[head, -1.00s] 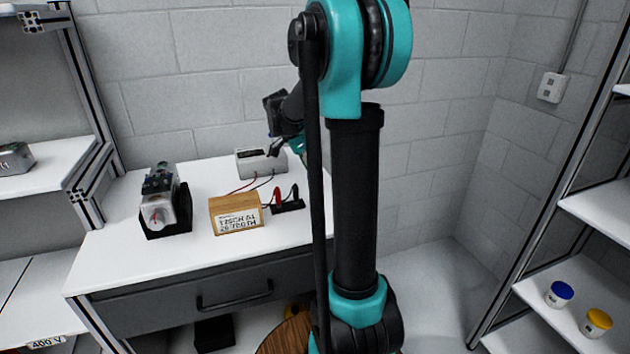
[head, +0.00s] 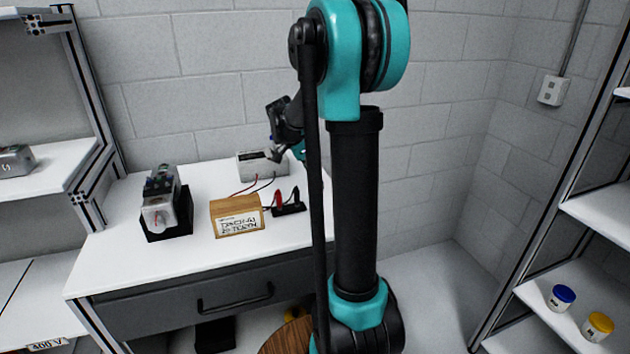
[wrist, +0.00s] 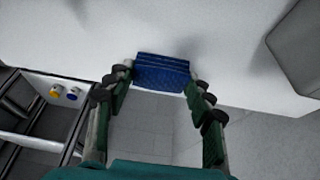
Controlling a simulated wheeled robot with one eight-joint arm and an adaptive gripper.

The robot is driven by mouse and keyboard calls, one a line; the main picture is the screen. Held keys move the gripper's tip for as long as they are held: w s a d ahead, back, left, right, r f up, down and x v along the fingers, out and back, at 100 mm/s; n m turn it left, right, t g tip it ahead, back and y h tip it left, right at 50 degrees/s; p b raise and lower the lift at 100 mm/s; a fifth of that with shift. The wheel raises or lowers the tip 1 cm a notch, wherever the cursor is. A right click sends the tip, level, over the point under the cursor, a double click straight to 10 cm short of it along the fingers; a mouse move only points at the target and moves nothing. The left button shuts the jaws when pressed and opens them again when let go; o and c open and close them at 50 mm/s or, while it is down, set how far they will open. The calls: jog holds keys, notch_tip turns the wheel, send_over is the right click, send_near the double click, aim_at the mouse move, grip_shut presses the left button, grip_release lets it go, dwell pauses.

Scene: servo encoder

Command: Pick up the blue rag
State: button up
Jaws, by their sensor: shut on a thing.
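The blue rag (wrist: 162,72) is a folded dark-blue piece between the fingertips of my gripper (wrist: 162,80) in the wrist view. The gripper is shut on it, with one finger at each end of the rag. A white surface lies behind the rag in that view. In the head view my gripper (head: 284,150) is above the back of the white workbench (head: 120,250), in front of the grey box and partly hidden by my arm. I cannot clearly make out the rag there.
On the bench stand a motor unit (head: 160,210), a wooden block with a label (head: 236,215), a grey box with leads (head: 255,165) and a black piece with red and black plugs (head: 289,207). Shelving at right holds a blue-lidded jar (head: 562,297) and a yellow-lidded jar (head: 598,326).

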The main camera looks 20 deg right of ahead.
notch_tip(320, 180, up, 20)
dwell(0.5)
